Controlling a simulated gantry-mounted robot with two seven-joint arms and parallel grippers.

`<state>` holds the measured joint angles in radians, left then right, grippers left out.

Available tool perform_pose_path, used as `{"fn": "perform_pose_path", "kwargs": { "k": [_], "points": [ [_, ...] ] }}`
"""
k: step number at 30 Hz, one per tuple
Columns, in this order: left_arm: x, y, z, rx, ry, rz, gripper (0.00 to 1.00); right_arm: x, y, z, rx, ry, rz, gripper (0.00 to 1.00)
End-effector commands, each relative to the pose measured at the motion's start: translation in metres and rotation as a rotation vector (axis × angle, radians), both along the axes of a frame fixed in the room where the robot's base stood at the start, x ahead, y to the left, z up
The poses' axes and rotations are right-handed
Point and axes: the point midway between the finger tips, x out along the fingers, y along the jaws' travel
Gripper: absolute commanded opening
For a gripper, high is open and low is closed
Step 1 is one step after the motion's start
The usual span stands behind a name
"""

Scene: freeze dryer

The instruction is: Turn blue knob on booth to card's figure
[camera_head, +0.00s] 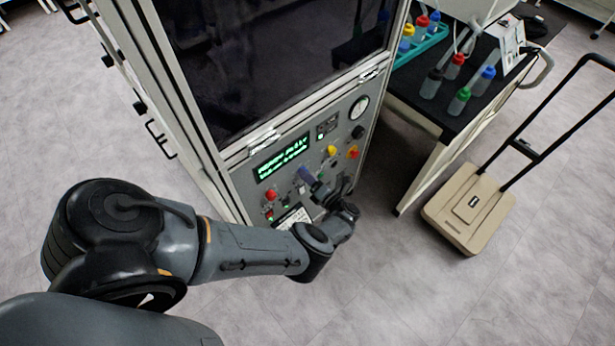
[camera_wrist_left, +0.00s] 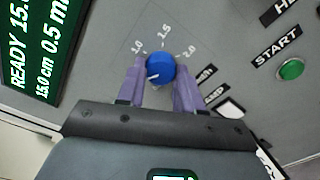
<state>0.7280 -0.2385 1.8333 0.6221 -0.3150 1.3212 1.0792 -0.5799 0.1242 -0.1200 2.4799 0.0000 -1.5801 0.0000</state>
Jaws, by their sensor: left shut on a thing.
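A white mark shows on the knob's lower left part. My left gripper (camera_wrist_left: 158,62) has its purple fingers on either side of the knob, shut on it. My right gripper is not in view.
A green-lit display (camera_wrist_left: 38,45) is left of the knob, a green START button (camera_wrist_left: 290,69) right. Red (camera_head: 271,195) and yellow (camera_head: 331,150) controls are near the gripper. A black-topped table (camera_head: 420,78) with bottles and a trolley (camera_head: 468,208) stand right.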

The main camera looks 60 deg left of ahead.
Motion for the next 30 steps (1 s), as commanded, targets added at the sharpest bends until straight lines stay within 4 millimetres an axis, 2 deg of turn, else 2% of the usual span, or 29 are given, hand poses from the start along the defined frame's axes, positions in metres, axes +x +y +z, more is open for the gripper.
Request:
{"fn": "perform_pose_path", "kwargs": {
  "k": [1,2,6,15,19,23,30],
  "points": [
    [0.001,0.000,0.001,0.001,-0.002,0.000,0.05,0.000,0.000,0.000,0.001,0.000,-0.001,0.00],
    [0.001,0.000,0.001,0.001,-0.002,0.000,0.38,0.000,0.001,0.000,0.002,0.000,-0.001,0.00],
    [0.000,0.000,0.001,0.001,-0.002,0.000,0.60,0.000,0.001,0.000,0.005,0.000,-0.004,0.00],
    [0.000,-0.001,0.000,0.000,-0.001,0.000,0.61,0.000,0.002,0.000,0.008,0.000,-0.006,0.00],
    [0.002,-0.007,0.000,0.000,-0.001,0.000,0.61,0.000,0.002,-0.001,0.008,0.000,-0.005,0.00],
    [0.006,-0.023,-0.001,-0.002,-0.001,-0.002,0.61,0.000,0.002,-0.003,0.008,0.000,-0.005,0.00],
    [0.015,-0.064,-0.002,-0.002,-0.001,-0.003,0.61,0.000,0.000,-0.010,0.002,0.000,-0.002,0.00]
  ]
}}
